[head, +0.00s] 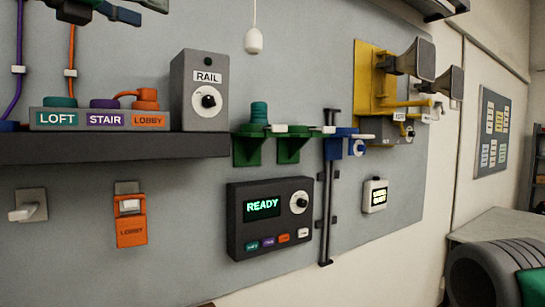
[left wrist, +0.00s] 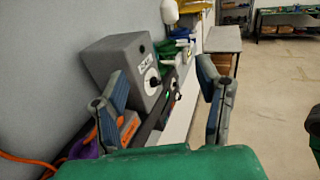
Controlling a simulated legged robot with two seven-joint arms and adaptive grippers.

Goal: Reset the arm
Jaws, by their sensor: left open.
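My left gripper (head: 100,11) shows only in part at the top left edge of the head view, above the LOFT, STAIR and LOBBY panel (head: 104,119). In the left wrist view its two blue-grey fingers (left wrist: 161,78) are spread apart with nothing held between them. The grey RAIL box (head: 200,90) stands on the dark shelf (head: 110,146). The RAIL box also shows beyond the left finger in the wrist view (left wrist: 120,62). My right gripper does not show.
A black box reading READY (head: 270,217) hangs on the wall below green brackets (head: 270,147). A white pull (head: 253,41) hangs above. Yellow equipment with horns (head: 372,75) is at right. A LOBBY switch (head: 130,215) is below the shelf. Open floor (left wrist: 275,100) shows at right in the wrist view.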

